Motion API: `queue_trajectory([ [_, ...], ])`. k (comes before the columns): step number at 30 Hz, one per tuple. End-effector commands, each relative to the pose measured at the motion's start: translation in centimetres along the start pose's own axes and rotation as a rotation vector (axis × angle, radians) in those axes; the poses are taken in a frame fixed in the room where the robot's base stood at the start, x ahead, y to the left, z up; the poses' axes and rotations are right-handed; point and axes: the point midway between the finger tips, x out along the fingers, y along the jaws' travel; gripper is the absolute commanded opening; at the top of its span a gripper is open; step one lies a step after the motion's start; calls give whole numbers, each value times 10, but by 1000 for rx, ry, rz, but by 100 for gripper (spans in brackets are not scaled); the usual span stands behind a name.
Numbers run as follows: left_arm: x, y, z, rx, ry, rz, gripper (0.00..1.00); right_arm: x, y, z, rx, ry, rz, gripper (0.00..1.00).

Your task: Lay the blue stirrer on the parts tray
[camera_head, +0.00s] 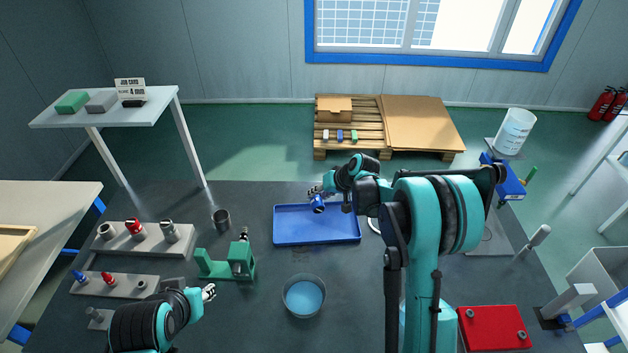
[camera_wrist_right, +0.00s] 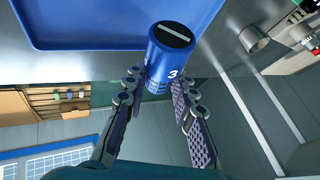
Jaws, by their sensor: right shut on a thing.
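The blue stirrer (camera_wrist_right: 172,52) is a blue cylinder with a white bar on its end and a 3 on its side. My right gripper (camera_wrist_right: 160,82) is shut on it, a finger on each side. In the head view the stirrer (camera_head: 317,204) shows at the back edge of the blue parts tray (camera_head: 300,238), below the right gripper (camera_head: 321,193). The tray's inside looks empty; its edge also shows in the right wrist view (camera_wrist_right: 90,42). I cannot tell the stirrer's height above it. My left gripper (camera_head: 209,292) is away from the tray, front left; its fingers are too small to read.
A green fixture (camera_head: 240,262) and a dark cup (camera_head: 221,219) stand left of the tray. A bowl of blue liquid (camera_head: 304,297) is in front. Racks (camera_head: 150,243) with red, blue and grey parts are at left. A red block (camera_head: 492,328) lies front right.

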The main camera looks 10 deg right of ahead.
Motion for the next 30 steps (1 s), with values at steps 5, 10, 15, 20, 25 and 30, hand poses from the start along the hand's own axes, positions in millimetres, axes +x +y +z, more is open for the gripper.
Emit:
queue_trajectory([
  [5,2,0,2,0,0,0,35,4,2,2,1,1,-2,0],
  [10,8,0,6,0,0,0,35,13,7,7,1,0,-1,0],
  [15,17,0,12,0,0,0,35,26,14,14,0,0,-1,0],
  [20,25,0,18,0,0,0,35,40,21,22,0,0,-1,0],
  [25,32,0,23,0,0,0,35,52,27,28,0,0,-1,0],
  [30,34,0,24,0,0,0,35,56,29,30,0,0,-1,0],
])
